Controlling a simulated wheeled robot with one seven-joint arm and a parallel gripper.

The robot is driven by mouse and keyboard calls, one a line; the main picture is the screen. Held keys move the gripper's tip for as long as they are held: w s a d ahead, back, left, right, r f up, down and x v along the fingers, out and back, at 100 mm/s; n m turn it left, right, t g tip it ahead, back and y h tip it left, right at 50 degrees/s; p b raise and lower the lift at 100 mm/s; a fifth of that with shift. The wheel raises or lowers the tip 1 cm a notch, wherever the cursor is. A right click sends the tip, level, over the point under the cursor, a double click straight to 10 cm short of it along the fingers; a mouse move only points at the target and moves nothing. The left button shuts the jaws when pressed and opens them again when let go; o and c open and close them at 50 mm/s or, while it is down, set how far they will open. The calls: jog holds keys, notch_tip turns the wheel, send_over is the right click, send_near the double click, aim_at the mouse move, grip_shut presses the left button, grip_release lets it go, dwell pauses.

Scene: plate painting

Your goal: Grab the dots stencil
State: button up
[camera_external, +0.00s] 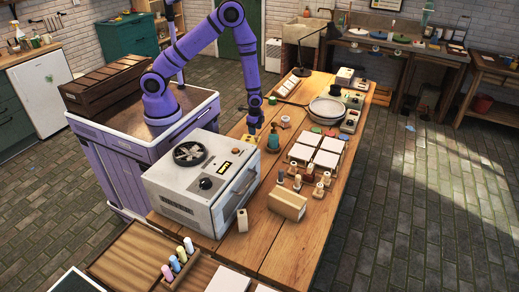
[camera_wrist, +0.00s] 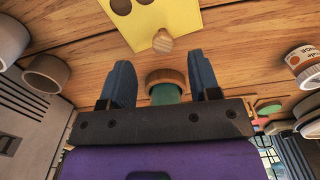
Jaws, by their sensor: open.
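A yellow sheet with round dark holes (camera_wrist: 155,17), which looks like the dots stencil, lies on the wooden table at the top of the wrist view, partly cut off by the frame edge. A small wooden knob (camera_wrist: 162,41) is at its near corner. My gripper (camera_wrist: 162,68) is open and empty, its two dark blue fingers spread and pointing toward the sheet. The fingertips look apart from the knob. In the external view my gripper (camera_external: 255,127) hangs low over the table.
A round wooden-rimmed jar with green (camera_wrist: 166,78) shows between the fingers. A labelled jar (camera_wrist: 302,60) is at right, grey-white cups (camera_wrist: 46,73) at left. A white oven (camera_external: 200,175) stands near my gripper; white tiles (camera_external: 315,150) and small bottles lie to its right.

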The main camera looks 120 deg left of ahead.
aim_at(256, 137)
jog(key=shift+w+a+f, duration=0.1)
jog(key=shift+w+f, duration=0.05)
jog(key=shift+f, duration=2.95)
jog(key=c, duration=1)
jog(key=shift+r, duration=0.15)
